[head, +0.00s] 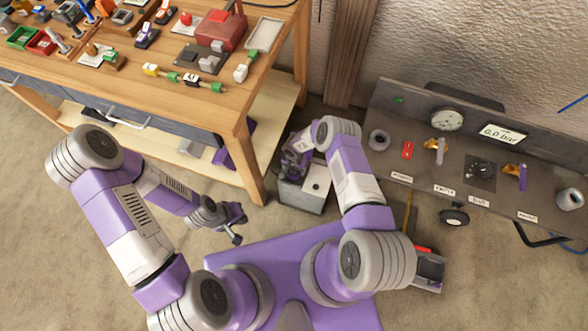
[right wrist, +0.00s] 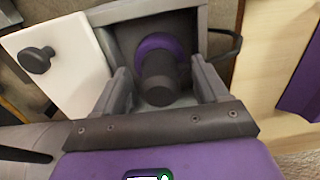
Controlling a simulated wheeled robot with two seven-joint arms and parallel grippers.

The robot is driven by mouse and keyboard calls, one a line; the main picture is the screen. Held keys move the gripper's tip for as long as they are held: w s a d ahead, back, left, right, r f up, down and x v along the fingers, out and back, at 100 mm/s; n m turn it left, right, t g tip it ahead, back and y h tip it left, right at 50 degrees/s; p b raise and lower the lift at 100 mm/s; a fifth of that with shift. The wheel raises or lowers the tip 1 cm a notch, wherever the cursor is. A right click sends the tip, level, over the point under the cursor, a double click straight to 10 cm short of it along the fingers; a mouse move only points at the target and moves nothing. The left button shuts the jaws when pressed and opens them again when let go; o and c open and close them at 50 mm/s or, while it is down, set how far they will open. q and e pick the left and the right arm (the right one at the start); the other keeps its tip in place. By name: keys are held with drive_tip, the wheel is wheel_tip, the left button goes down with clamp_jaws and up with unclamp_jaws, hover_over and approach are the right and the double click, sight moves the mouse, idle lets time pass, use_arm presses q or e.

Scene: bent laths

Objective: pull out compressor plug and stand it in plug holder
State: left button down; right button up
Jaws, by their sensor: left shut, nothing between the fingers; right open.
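In the right wrist view a dark round plug (right wrist: 160,82) with a purple ring behind it sits in the recess of a grey box (right wrist: 193,22); I take it for the compressor plug. My right gripper (right wrist: 163,84) is open, with one finger on each side of the plug; whether they touch it I cannot tell. In the head view my right gripper (head: 291,172) is at the box (head: 303,196) beside the bench, and my wrist hides the plug. My left gripper (head: 236,226) is shut and empty, low over the floor. I cannot tell which item is the plug holder.
A white panel (right wrist: 50,60) with a black knob is left of the recess. The wooden bench (head: 215,110) carries many small items.

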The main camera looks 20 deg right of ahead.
idle(0.8)
clamp_jaws()
drive_tip(key=shift+r+p, duration=2.3)
drive_tip(key=shift+r, duration=0.75)
drive_tip(key=s+d+r+m+p, duration=0.2)
drive_tip(key=s+d+r+p, duration=0.25)
drive_tip(key=d+r, duration=0.6)
drive_tip(key=s+d+r+m+p, duration=0.25)
drive_tip(key=d+r+p, duration=0.35)
drive_tip(key=r, duration=1)
drive_tip(key=s+d+r+m+p, duration=0.2)
drive_tip(key=s+d+r+p, duration=0.25)
drive_tip(key=d+r, duration=0.6)
drive_tip(key=shift+w+a+f+n+b, duration=0.15)
drive_tip(key=shift+w+a+f+b, duration=0.05)
drive_tip(key=shift+a+f+b, duration=0.5)
drive_tip(key=shift+w+a+f+n+b, duration=0.1)
drive_tip(key=shift+w+a+f+b, duration=0.1)
drive_tip(key=shift+a+f+b, duration=0.45)
drive_tip(key=shift+d+f+b, duration=0.25)
drive_tip(key=shift+f+b, duration=0.4)
drive_tip(key=shift+b, duration=0.3)
